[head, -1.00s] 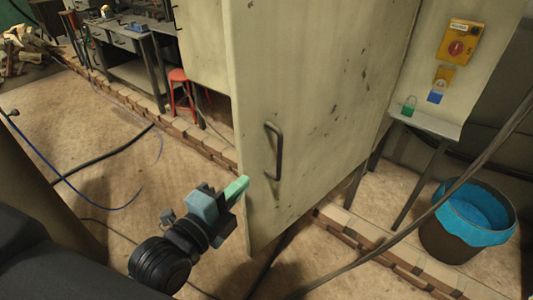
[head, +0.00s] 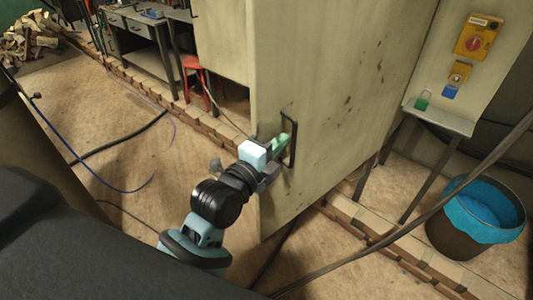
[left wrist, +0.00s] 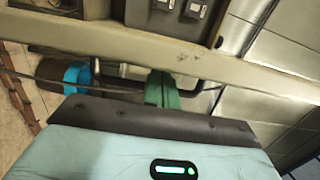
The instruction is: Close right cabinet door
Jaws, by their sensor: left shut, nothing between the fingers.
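The right cabinet door (head: 335,110) is the tall beige, scuffed panel in the middle of the head view. It appears swung out toward me, its near edge in front of another beige panel (head: 222,40). Its dark bar handle (head: 292,135) sits near that edge. My left gripper (head: 280,143) is shut, with its green fingertips right at the handle, close to the door face. I cannot tell whether they touch it. In the left wrist view the green fingers (left wrist: 161,90) overlap the dark handle (left wrist: 207,88). My right gripper is not in view.
A bin with a blue liner (head: 476,215) stands at the right, below a small shelf (head: 440,118) and a yellow switch box (head: 478,37). A low brick edging (head: 350,225) runs under the door. A red stool (head: 194,75) and workbench (head: 135,45) stand behind left. Cables cross the floor.

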